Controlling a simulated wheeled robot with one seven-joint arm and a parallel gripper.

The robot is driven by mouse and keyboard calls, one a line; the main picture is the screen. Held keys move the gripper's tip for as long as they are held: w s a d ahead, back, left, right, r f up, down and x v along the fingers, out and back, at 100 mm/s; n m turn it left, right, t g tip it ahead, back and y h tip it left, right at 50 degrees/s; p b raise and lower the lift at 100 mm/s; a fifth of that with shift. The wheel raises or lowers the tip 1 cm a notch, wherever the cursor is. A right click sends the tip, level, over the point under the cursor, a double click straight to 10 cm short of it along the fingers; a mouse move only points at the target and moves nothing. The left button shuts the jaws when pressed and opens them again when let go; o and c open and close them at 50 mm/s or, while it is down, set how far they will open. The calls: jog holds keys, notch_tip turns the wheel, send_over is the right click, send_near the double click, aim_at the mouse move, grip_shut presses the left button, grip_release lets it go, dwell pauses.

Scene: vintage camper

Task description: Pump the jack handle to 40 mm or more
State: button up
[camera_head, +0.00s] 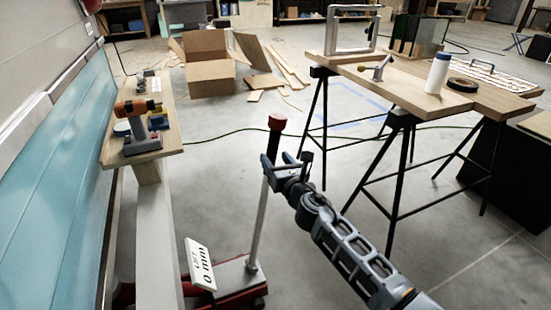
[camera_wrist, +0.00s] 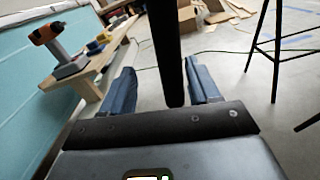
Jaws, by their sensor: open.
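The jack handle is a pale upright rod (camera_head: 258,222) with a black grip and a red knob (camera_head: 277,122) on top. It rises from the red jack (camera_head: 232,282) low on the floor. A white sign (camera_head: 200,264) beside it reads "LIFT 0 mm". My gripper (camera_head: 282,162) is open at the height of the handle's black grip. In the wrist view the black grip (camera_wrist: 168,55) stands between the two blue-grey fingers (camera_wrist: 162,88), with a visible gap on each side. The jack and sign are out of the wrist view.
A wooden shelf (camera_head: 170,135) with an orange drill (camera_head: 136,108) runs along the teal camper wall (camera_head: 50,190) at left. A trestle table (camera_head: 400,90) with a white bottle (camera_head: 437,73) stands at right. Cardboard boxes (camera_head: 210,80) lie behind. The floor around the handle is open.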

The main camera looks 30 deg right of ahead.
aim_at(270, 149)
jog(key=shift+w, duration=0.1)
